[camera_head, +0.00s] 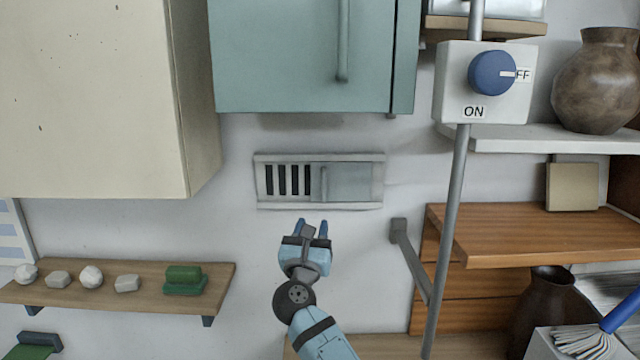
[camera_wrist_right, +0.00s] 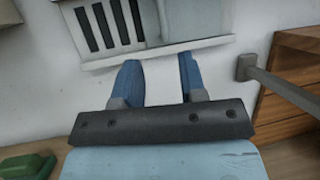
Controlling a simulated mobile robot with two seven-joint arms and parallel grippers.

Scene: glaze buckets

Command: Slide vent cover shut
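The vent (camera_head: 319,205) is a pale frame on the white wall below the teal cabinet. Its sliding cover (camera_head: 350,183), a grey-green panel with a vertical handle strip (camera_head: 323,183) at its left edge, sits over the right part. Several dark slots (camera_head: 289,180) stay uncovered on the left. My right gripper (camera_head: 312,225) is just below the vent, fingers pointing up, open and empty, apart from the handle. In the right wrist view the two blue fingers (camera_wrist_right: 158,75) are spread below the vent's lower rim (camera_wrist_right: 160,52). My left gripper is not in view.
A teal cabinet (camera_head: 300,60) hangs above and a cream cabinet (camera_head: 90,100) at upper left. A shelf with stones (camera_head: 130,272) is at lower left. A grey pipe (camera_head: 450,220) with a switch box (camera_head: 484,110) and a grey lever (camera_head: 410,260) stand to the right.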

